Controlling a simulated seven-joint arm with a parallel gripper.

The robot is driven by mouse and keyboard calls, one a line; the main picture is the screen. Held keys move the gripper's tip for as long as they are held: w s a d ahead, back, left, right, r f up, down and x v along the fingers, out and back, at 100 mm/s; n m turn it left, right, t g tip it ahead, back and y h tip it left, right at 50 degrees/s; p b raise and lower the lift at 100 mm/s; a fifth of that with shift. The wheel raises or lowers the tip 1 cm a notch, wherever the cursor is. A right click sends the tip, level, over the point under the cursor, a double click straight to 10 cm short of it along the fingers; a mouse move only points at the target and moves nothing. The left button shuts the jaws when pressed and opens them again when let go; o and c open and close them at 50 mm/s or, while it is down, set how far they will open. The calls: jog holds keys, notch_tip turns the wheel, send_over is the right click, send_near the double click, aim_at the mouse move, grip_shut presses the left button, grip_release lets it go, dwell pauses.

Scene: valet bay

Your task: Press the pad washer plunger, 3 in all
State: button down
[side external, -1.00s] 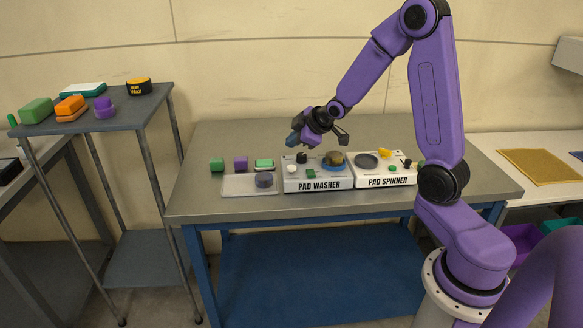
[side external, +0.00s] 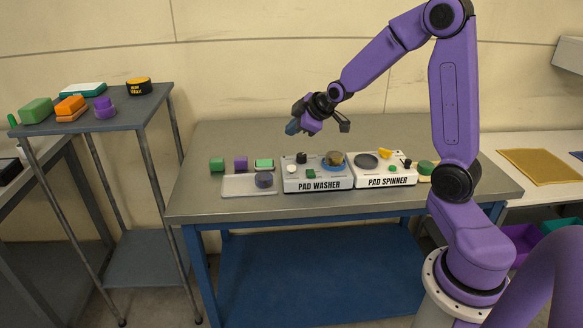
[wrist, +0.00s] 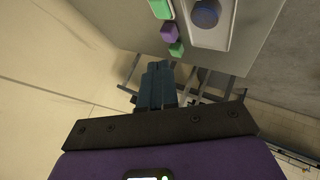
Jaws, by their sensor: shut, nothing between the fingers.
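The pad washer (side external: 318,186) is a white labelled box on the grey table. Its top carries a black knob (side external: 301,157), a white button (side external: 291,169), a green button (side external: 310,174) and a blue-rimmed round well (side external: 334,168) with a brown pad (side external: 334,158) in it. I cannot tell for sure which part is the plunger. My gripper (side external: 292,127) is above and behind the left end of the washer, apart from it, pointing left. Its fingers are shut and empty; they also show in the wrist view (wrist: 157,82), where the washer is out of sight.
The pad spinner (side external: 388,181) stands against the washer's right side. A side shelf (side external: 130,113) holds more items.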

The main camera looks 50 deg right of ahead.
aim_at(294, 168)
jog(key=shift+f, duration=4.4)
jog(key=shift+f, duration=0.1)
jog(key=shift+f, duration=0.3)
jog(key=shift+f, duration=0.75)
jog(key=shift+r, duration=1.15)
jog(key=shift+r, duration=0.1)
jog(key=shift+r, duration=2.45)
